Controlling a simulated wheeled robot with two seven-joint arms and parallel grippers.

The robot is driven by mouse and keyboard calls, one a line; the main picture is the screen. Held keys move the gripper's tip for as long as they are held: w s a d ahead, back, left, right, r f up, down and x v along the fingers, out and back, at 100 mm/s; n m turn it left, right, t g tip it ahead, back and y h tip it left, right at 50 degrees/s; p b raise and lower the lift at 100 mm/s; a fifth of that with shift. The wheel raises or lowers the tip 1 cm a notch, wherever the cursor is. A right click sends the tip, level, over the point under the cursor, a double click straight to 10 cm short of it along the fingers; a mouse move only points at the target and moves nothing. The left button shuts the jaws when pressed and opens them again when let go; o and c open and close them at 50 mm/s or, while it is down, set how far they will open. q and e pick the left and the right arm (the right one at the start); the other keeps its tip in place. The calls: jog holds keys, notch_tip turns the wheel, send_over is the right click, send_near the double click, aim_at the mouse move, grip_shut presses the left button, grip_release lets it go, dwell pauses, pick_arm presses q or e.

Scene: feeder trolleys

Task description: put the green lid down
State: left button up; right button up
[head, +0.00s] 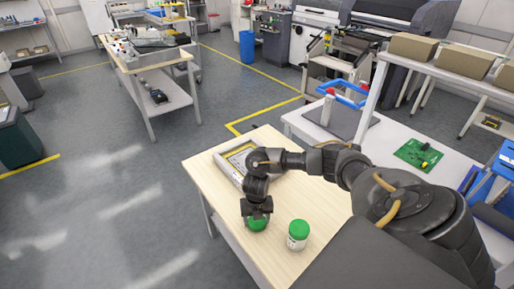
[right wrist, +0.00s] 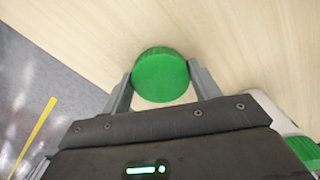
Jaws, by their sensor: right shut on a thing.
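The green lid (right wrist: 161,75) is round and sits between the two grey fingers of my right gripper (right wrist: 160,80) in the right wrist view. The right gripper is shut on it. In the head view the green lid (head: 257,224) shows just below my right gripper (head: 257,214), over the front left part of the wooden table (head: 281,262). I cannot tell whether the lid touches the tabletop. A white jar (head: 298,242) with a green top stands upright to the right of the gripper. My left gripper is out of view.
A grey-framed tray (head: 222,163) lies on the table behind the gripper, partly hidden by my arm. The table's left edge is close to the gripper. Bare wood lies around the jar. A white bench with a green circuit board (head: 418,155) stands at the right.

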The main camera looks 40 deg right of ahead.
jog(key=shift+f+b, duration=0.3)
jog(key=shift+f, duration=0.05)
jog(key=o, duration=1.1)
jog(key=shift+r, duration=0.1)
jog(key=shift+r+p, duration=0.4)
jog(key=shift+r, duration=0.2)
notch_tip(320, 180, up, 12)
jog(key=p, duration=0.2)
jog(key=shift+f+p, duration=0.25)
jog(key=shift+p, duration=0.1)
jog(key=shift+f, duration=0.1)
